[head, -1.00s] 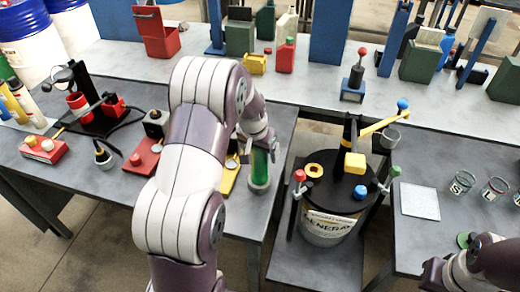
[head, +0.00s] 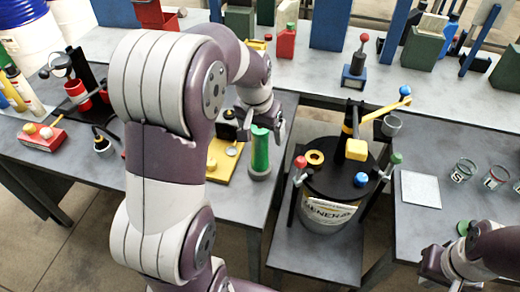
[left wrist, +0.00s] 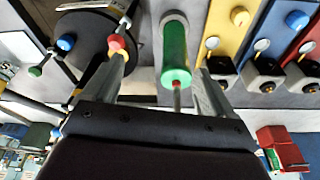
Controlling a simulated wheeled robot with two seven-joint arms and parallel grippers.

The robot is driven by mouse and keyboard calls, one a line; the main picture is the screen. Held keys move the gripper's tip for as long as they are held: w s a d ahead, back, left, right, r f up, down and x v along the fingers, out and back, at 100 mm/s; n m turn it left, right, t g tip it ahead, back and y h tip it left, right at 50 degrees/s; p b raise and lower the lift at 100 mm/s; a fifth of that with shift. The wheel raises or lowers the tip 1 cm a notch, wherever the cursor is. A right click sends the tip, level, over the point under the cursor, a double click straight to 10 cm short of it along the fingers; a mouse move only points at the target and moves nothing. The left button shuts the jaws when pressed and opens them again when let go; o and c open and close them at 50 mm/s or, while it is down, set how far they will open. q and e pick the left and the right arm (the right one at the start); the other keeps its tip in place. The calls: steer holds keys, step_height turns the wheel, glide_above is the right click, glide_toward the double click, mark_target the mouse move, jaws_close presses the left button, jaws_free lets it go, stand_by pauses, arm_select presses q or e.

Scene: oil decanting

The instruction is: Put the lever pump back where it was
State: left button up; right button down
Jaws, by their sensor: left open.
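A pump with a yellow lever (head: 379,111) and a black post stands on the black lid of a drum (head: 328,216). A green cylinder (head: 260,152) stands upright in a grey base on the left table. My left gripper (head: 263,122) is open, its fingers pointing down around the top of the green cylinder. In the left wrist view the green cylinder (left wrist: 174,55) shows between the two spread fingers, with a thin rod on its end. I cannot tell whether a finger touches it. My right gripper (head: 436,266) is at the lower right; its fingers are not clear.
A yellow plate (head: 222,165) with a knob lies left of the green cylinder. A red box (head: 42,139) and a black stand are further left. A white pad (head: 420,189) and glass jars (head: 464,172) are on the right table. Bins and a blue-based lever (head: 357,68) stand behind.

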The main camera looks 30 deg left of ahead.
arm_select(q)
steer(key=s+d+f, duration=0.3)
steer(key=s+d, duration=0.1)
steer(key=s, duration=0.3)
steer(key=s+d+f+g, duration=0.1)
steer(key=s+d+f, duration=0.2)
steer(key=s, duration=0.4)
steer(key=shift+d+f+m, duration=0.2)
steer(key=shift+d+m, duration=0.1)
steer(key=shift+d, duration=0.35)
steer(key=shift+s, duration=0.15)
